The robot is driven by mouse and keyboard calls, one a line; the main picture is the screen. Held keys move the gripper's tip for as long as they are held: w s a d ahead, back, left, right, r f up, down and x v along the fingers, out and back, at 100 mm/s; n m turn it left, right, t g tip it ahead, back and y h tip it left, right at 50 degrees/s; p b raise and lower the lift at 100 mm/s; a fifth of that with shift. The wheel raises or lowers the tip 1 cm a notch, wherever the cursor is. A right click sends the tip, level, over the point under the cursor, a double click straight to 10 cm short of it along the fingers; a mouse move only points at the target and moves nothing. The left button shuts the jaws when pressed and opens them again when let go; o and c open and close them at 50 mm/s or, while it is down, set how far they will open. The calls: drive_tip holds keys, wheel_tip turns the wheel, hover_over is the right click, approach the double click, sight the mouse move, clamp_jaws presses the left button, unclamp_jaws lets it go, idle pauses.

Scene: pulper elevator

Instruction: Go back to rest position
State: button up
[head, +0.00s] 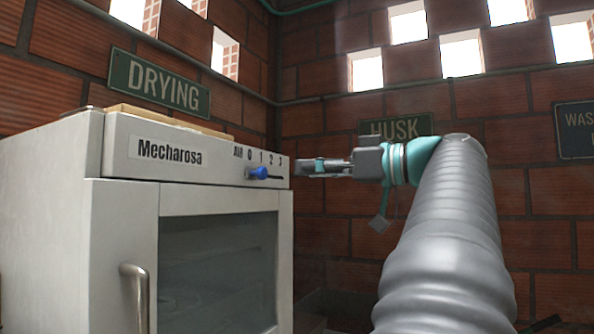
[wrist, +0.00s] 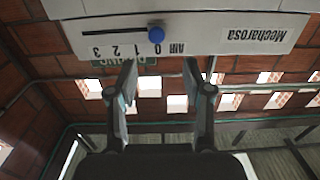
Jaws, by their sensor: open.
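My gripper (head: 299,167) is open and empty, stretched out to the left in the head view, just right of the dryer's front panel. In the wrist view, which is upside down, its two fingers (wrist: 160,72) stand apart with nothing between them. The blue knob (head: 258,173) sits on a slot in the panel, near the 0 mark in the wrist view (wrist: 156,34). The fingers appear clear of the knob. The white Mecharosa dryer (head: 125,225) has its glass door (head: 218,270) shut.
A brick wall (head: 325,235) with window openings is behind. A DRYING sign (head: 160,84) hangs above the dryer, and a HUSK sign (head: 394,127) is partly hidden by my arm. Another sign (head: 575,130) is at the far right. Open air lies between gripper and back wall.

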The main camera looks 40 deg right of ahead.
drive_tip(key=shift+s+d, duration=0.15)
drive_tip(key=shift+s, duration=0.2)
drive_tip(key=shift+w, duration=0.1)
idle(0.3)
drive_tip(key=w+a+f+m+g+h+p, duration=0.1)
drive_tip(key=w+a+f+m+g, duration=0.2)
drive_tip(key=f, duration=0.6)
drive_tip(key=w+a+f+m+g+p, duration=0.1)
drive_tip(key=a+f+g+p, duration=0.1)
drive_tip(key=a+f, duration=0.5)
drive_tip(key=w+a+f+m+g+h+p, duration=0.1)
drive_tip(key=w+a+f+m+g, duration=0.15)
drive_tip(key=f, duration=0.75)
drive_tip(key=s+a+f+n+g+h+p, duration=0.1)
drive_tip(key=s+a+f+g+h+p, duration=0.1)
drive_tip(key=s+a+f, duration=0.4)
drive_tip(key=s+a+f+g+h+p, duration=0.1)
drive_tip(key=s+a+f+h+p, duration=0.1)
drive_tip(key=s+a+f, duration=0.4)
wheel_tip(320, 180, down, 4)
drive_tip(key=shift+s+a+f+n+g+h+p, duration=0.1)
drive_tip(key=shift+s+a+n+g+h+p, duration=0.2)
drive_tip(key=shift+s+n+g+h, duration=0.15)
drive_tip(key=shift+s+f, duration=0.1)
drive_tip(key=shift+f, duration=0.1)
drive_tip(key=shift+c, duration=0.8)
drive_tip(key=shift+a+f, duration=0.1)
drive_tip(key=shift+a, duration=0.1)
